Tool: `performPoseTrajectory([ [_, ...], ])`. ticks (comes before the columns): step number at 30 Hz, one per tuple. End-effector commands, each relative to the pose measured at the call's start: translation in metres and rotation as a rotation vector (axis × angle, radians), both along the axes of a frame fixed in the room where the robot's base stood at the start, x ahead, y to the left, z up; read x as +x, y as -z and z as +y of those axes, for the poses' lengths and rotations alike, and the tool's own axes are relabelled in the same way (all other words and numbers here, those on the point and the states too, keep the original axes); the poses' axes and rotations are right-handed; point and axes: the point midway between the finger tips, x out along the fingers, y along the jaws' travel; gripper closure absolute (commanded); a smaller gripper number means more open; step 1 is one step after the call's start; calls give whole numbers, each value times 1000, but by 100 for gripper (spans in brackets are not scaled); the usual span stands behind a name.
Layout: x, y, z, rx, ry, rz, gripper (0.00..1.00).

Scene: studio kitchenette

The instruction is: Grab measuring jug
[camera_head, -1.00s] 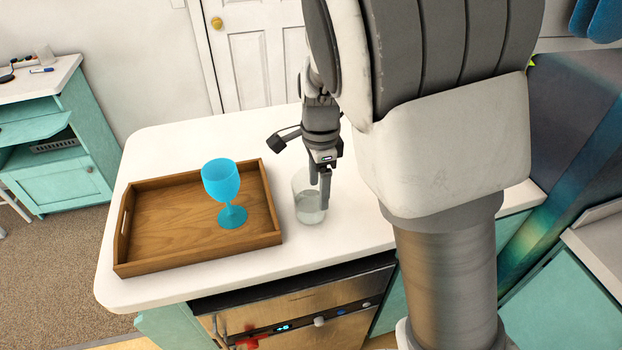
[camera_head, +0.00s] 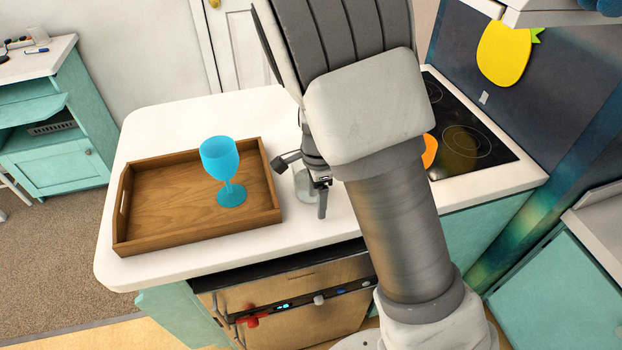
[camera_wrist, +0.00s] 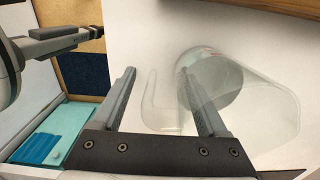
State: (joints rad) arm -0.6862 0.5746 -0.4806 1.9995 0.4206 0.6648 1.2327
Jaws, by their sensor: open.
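The clear measuring jug (camera_head: 303,187) stands on the white counter, right of the tray, partly hidden by my arm and gripper in the head view. In the wrist view the jug (camera_wrist: 265,110) is on the right, with its see-through handle (camera_wrist: 151,105) towards the left. My gripper (camera_wrist: 156,72) is open. The handle shows between its two fingers, and the right finger overlaps the jug's body. I cannot tell whether either finger touches it. In the head view my gripper (camera_head: 322,212) points down at the jug.
A wooden tray (camera_head: 128,240) holding a blue goblet (camera_head: 221,160) lies left of the jug. A black hob (camera_head: 465,140) is on the right, with an orange item (camera_head: 429,151) partly hidden by my arm. The counter (camera_head: 175,115) behind the tray is clear.

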Motion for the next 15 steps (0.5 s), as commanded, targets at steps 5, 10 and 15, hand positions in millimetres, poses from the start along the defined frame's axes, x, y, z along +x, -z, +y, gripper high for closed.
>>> performPoseTrajectory([
  [5, 0, 0, 0, 0, -1, 0, 40],
  [10, 0, 0, 0, 0, -1, 0, 71],
  [15, 0, 0, 0, -1, -1, 2, 100],
])
